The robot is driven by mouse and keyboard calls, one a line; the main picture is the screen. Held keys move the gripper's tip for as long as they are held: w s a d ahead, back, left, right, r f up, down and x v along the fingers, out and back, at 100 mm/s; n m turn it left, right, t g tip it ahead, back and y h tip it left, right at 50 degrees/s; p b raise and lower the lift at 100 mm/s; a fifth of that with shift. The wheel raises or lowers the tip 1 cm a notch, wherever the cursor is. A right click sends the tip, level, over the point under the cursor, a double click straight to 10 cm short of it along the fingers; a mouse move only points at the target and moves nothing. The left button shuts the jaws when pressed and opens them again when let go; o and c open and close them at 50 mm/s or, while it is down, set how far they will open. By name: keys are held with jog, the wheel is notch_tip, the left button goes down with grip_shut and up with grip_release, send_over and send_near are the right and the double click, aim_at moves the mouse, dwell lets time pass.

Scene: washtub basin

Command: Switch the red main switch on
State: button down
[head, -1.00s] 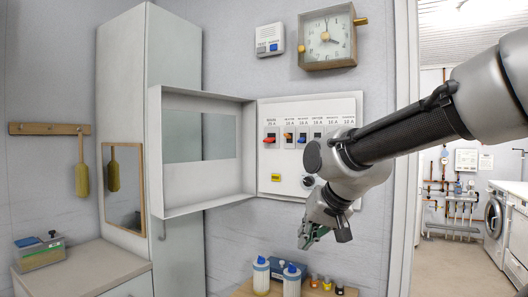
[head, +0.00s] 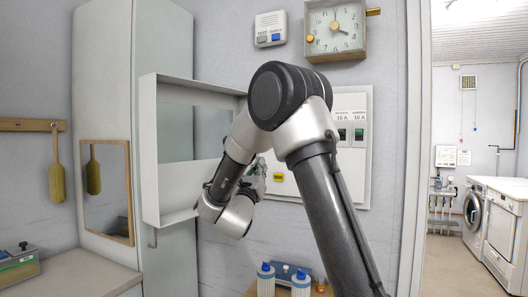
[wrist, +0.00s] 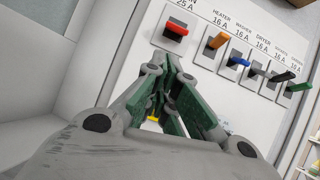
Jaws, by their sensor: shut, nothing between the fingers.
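The red main switch (wrist: 175,30) is a red lever on a light plate labelled 25 A, at the left end of a row on the white panel (head: 352,180). In the head view my arm hides it. My gripper (wrist: 171,62) is shut and empty, its green finger links pointing at the panel. In the wrist view its tips are just below the red lever; I cannot tell whether they touch it. In the head view the gripper (head: 258,168) shows partly beside my arm, in front of the panel's left side.
An orange lever (wrist: 217,40), a blue lever (wrist: 238,61) and several others stand close to the right of the red one. The open cabinet door (head: 150,150) stands left of my wrist. A yellow label (head: 278,177) is on the panel below. Bottles (head: 266,280) stand lower down.

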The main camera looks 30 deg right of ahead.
jog(key=shift+s+a+f+m+g+h, duration=0.1)
jog(key=shift+s+a+m+g+h, duration=0.2)
jog(key=shift+m+h, duration=0.4)
jog(key=shift+s+d+f+m+g+h, duration=0.1)
jog(key=shift+m+g+h, duration=0.35)
jog(key=shift+m, duration=0.45)
jog(key=shift+w+r, duration=0.1)
jog(key=shift+w, duration=0.05)
jog(key=x, duration=1)
jog(key=shift+s+a+r+g+y, duration=0.35)
jog(key=shift+a+r+g+y, duration=0.15)
jog(key=shift+y, duration=0.25)
jog(key=shift+s+a+r+g+y, duration=0.35)
jog(key=shift+r+g+y, duration=0.2)
jog(key=shift+g+y, duration=0.3)
jog(key=shift+a, duration=0.1)
